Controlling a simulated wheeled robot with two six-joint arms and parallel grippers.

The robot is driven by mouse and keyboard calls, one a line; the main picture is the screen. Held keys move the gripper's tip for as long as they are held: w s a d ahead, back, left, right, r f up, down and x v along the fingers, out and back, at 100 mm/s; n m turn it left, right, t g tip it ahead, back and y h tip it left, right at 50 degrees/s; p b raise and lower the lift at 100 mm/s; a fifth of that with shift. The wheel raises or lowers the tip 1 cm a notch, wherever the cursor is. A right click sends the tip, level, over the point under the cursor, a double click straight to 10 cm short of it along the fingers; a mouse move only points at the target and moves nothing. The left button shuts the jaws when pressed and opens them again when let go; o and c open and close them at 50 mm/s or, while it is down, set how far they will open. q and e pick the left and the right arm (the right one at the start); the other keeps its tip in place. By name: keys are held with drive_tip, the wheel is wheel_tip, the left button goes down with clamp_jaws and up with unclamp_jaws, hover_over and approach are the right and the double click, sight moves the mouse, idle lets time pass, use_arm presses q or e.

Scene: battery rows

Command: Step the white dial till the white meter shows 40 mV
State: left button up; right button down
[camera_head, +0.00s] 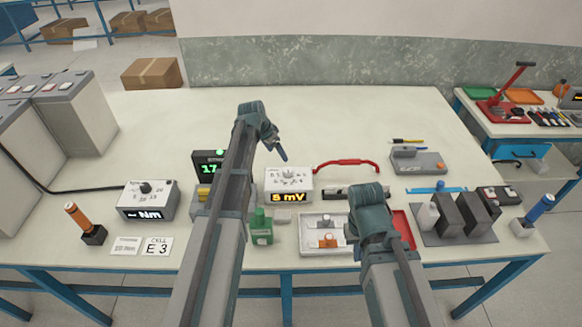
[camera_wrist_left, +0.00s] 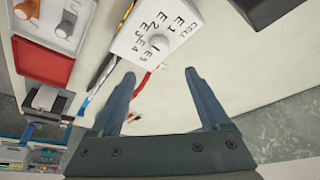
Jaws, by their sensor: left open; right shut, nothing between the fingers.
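The white meter (camera_head: 287,198) stands in mid-table in the head view; its amber display shows a single digit, seemingly 8, then mV. The white dial (camera_head: 289,173) is the round knob on its top, ringed by printed markings. In the left wrist view the dial (camera_wrist_left: 157,43) sits on the white top, with labels E1 to E5 and CELL. My left gripper (camera_head: 281,153) is above and behind the meter; in its wrist view the open fingers (camera_wrist_left: 159,72) are apart and empty, short of the dial. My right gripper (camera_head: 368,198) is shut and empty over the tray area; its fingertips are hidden.
A grey meter (camera_head: 146,200) reading Nm stands left. A card (camera_head: 157,246) reads CELL E 3. A green display (camera_head: 208,165) is partly hidden by my left arm. A green bottle (camera_head: 261,226), a white tray (camera_head: 310,243) and a red cable (camera_head: 347,163) surround the meter.

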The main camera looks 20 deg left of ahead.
sight(288, 171)
use_arm(q)
drive_tip(key=b+x, duration=1.2)
drive_tip(key=x, duration=0.2)
drive_tip(key=shift+b, duration=0.35)
drive_tip(key=shift+s+r, duration=0.1)
drive_tip(key=shift+c, duration=0.3)
clamp_jaws()
drive_tip(key=shift+n, duration=0.3)
drive_tip(key=n+y, duration=0.1)
drive_tip(key=n, duration=0.2)
drive_tip(key=shift+d+y, duration=0.15)
drive_tip(key=shift+y, duration=0.15)
drive_tip(key=shift+d+n+y, duration=0.1)
drive_tip(key=shift+n+y, duration=0.7)
drive_tip(key=shift+n, duration=1.7)
